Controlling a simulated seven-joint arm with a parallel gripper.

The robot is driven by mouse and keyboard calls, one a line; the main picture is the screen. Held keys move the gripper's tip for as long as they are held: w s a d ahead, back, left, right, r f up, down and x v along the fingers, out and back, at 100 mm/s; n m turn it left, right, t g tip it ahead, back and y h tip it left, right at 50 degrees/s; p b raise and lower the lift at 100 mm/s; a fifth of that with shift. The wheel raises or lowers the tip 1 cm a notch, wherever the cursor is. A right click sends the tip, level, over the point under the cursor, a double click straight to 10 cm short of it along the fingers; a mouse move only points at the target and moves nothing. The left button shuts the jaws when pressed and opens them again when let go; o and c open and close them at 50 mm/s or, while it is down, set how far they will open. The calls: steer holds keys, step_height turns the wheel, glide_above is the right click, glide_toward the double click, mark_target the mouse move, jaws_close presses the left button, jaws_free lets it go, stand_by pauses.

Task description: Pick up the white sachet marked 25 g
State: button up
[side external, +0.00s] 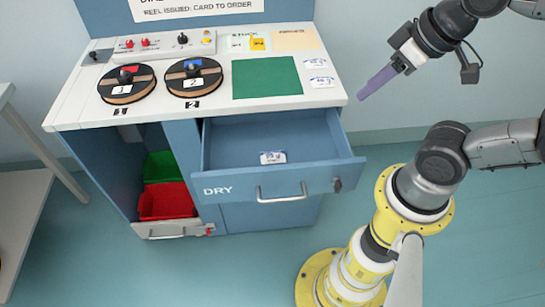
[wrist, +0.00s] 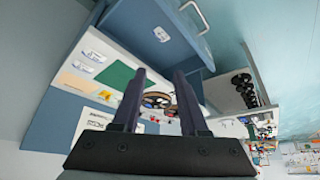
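Three small white sachets with blue print are in view; their marks are too small to read. One sachet (side external: 273,157) lies flat in the open drawer marked DRY (side external: 232,190); it also shows in the wrist view (wrist: 161,34). Two more, an upper sachet (side external: 318,63) and a lower sachet (side external: 321,82), lie at the right end of the white worktop (side external: 215,110). My gripper (side external: 363,97) is in the air to the right of the worktop, apart from all the sachets. The wrist view shows its two fingers (wrist: 160,74) spread with nothing gripped.
A green mat (side external: 267,78) lies left of the worktop sachets. Two round reels, numbered 1 (side external: 122,89) and 2 (side external: 190,83), stand further left, before a control panel (side external: 160,45). Red (side external: 166,201) and green (side external: 160,166) bins sit in the open cabinet below.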

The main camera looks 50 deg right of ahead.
steer(key=o, duration=0.7)
